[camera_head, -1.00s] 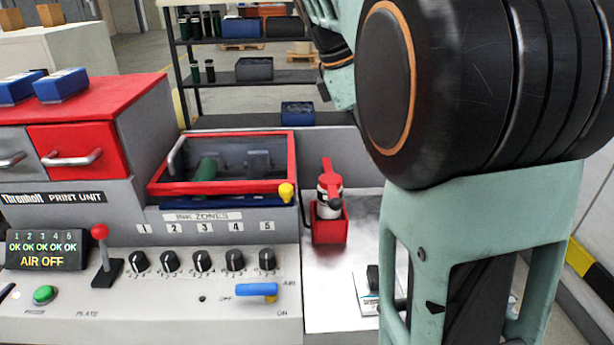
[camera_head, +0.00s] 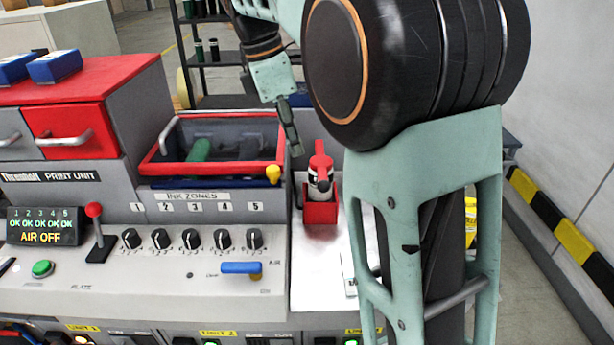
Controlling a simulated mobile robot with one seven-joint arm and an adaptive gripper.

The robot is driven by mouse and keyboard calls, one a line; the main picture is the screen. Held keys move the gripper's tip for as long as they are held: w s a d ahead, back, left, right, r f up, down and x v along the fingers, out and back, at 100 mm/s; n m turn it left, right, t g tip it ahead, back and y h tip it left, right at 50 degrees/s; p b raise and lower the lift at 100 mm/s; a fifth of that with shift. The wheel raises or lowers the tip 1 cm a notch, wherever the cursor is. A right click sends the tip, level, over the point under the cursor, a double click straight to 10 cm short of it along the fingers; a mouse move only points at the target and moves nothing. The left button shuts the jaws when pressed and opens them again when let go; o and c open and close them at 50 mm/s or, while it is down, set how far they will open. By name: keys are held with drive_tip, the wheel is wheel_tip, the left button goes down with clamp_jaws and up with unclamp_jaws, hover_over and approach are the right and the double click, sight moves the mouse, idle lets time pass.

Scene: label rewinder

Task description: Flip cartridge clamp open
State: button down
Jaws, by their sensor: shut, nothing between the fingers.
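What appears to be the cartridge clamp is a red lever-like part (camera_head: 320,162) on top of a white-and-dark cartridge (camera_head: 318,189). The cartridge stands upright in a red holder (camera_head: 320,213) on the pale worktop right of the print unit. A dark knob-like part is on its front. My gripper (camera_head: 296,151) points down with its fingers shut and empty.
The red-framed ink tray (camera_head: 160,168) with a yellow knob (camera_head: 273,174) is left of the holder. A blue lever (camera_head: 241,267) and several black knobs are on the front panel. My arm hides much of the worktop's right side. Shelves stand behind.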

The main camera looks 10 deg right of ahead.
drive_tip(key=x, duration=1)
drive_tip(key=shift+d, duration=0.15)
